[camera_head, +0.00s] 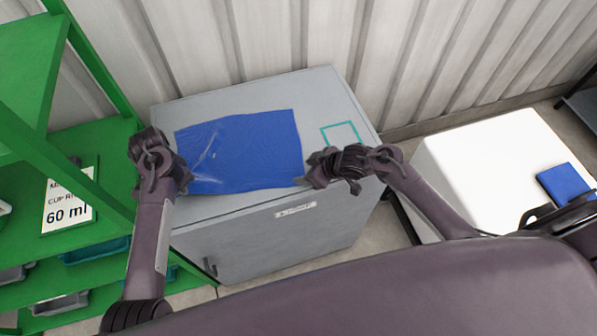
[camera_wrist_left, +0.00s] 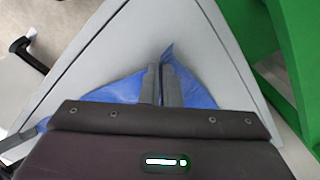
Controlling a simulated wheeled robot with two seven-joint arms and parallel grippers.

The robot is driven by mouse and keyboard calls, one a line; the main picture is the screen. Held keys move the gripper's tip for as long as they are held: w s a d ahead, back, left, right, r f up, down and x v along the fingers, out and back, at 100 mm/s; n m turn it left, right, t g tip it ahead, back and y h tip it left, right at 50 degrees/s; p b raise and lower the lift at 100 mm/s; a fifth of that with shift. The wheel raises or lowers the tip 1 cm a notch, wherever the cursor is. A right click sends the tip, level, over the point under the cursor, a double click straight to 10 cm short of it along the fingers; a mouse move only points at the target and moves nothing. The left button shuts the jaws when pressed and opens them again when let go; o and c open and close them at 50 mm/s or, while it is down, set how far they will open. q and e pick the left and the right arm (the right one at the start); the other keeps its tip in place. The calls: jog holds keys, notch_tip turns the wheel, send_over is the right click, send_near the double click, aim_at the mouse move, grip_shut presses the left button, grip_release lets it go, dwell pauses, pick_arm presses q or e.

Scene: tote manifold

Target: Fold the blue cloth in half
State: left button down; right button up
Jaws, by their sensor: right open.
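The blue cloth (camera_head: 245,150) lies spread out on top of the grey cabinet (camera_head: 320,85), with wrinkles near its left side. My left gripper (camera_head: 182,178) is at the cloth's front left edge. In the left wrist view its fingers (camera_wrist_left: 166,85) are close together, with a raised peak of the cloth (camera_wrist_left: 200,92) pinched between them. My right gripper (camera_head: 310,178) is open at the cloth's front right corner. Its fingers partly hide that corner, and I cannot tell if they touch the cloth.
A teal square outline (camera_head: 341,133) marks the cabinet top right of the cloth. A green shelf (camera_head: 95,150) with a "60 ml" sign (camera_head: 68,207) stands close on the left. A white surface (camera_head: 480,160) with a blue flat item (camera_head: 566,186) is at right. A corrugated wall (camera_head: 270,40) stands behind.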

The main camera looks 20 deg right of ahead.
jog(key=shift+w+a+f, duration=0.25)
jog(key=shift+w+f, duration=0.05)
jog(key=shift+f, duration=0.1)
jog(key=shift+f, duration=0.1)
jog(key=shift+f, duration=0.15)
grip_shut()
dwell(0.6)
jog(key=shift+s, duration=0.1)
jog(key=shift+r, duration=2.65)
jog(key=shift+w, duration=0.2)
